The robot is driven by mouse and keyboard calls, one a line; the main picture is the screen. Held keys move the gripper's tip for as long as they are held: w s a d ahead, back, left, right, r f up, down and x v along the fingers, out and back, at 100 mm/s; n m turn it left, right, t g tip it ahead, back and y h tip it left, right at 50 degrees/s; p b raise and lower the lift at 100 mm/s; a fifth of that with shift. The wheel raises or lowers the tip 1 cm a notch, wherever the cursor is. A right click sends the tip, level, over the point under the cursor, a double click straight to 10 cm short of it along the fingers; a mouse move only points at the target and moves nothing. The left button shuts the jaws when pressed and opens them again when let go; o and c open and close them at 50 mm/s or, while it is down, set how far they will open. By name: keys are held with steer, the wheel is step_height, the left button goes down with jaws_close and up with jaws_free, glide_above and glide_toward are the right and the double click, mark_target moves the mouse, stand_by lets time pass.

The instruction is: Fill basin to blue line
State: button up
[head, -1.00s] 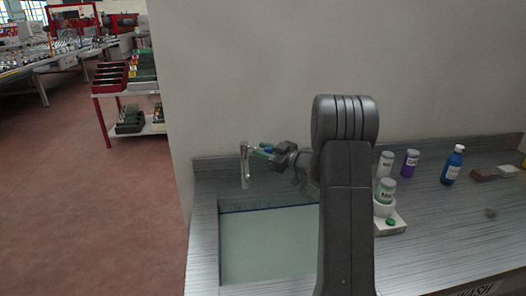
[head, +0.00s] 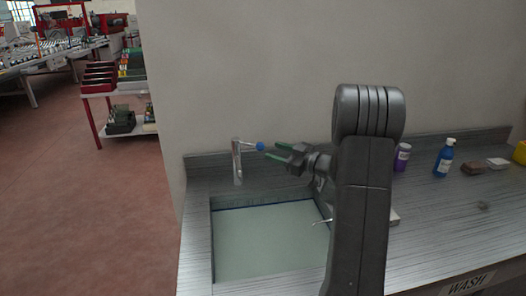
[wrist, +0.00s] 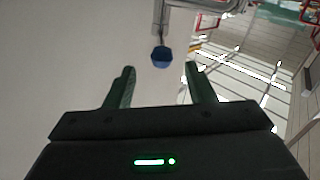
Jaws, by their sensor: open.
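The basin (head: 213,240) is sunk in the grey counter. Pale green water (head: 265,245) appears to fill its visible part, and a dark blue line (head: 265,206) runs along the back wall close to the water's edge. The metal faucet (head: 237,165) stands behind the basin's left end, with a blue knob (head: 260,146) on its lever. My gripper (head: 272,151) is open and empty, just right of the knob. In the wrist view the blue knob (wrist: 162,57) lies beyond and between my green fingertips (wrist: 159,68), apart from both. I cannot make out a stream.
A purple-labelled jar (head: 402,157), a blue bottle (head: 445,157) and a brown block (head: 472,168) stand on the counter at right. A small thin lever (head: 322,221) shows at the basin's right side. My arm hides part of the basin and counter. A wall rises behind.

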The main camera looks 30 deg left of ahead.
mark_target(262, 147)
steer(key=d, duration=0.5)
steer(key=shift+s, duration=0.1)
steer(key=a, duration=0.4)
steer(key=a+p, duration=0.1)
steer(key=a, duration=0.4)
steer(key=a+p, duration=0.1)
steer(key=a, duration=0.3)
steer(key=shift+w+a, duration=0.3)
steer(key=shift+a, duration=0.1)
steer(key=shift+s, duration=0.1)
steer(key=shift+d, duration=0.1)
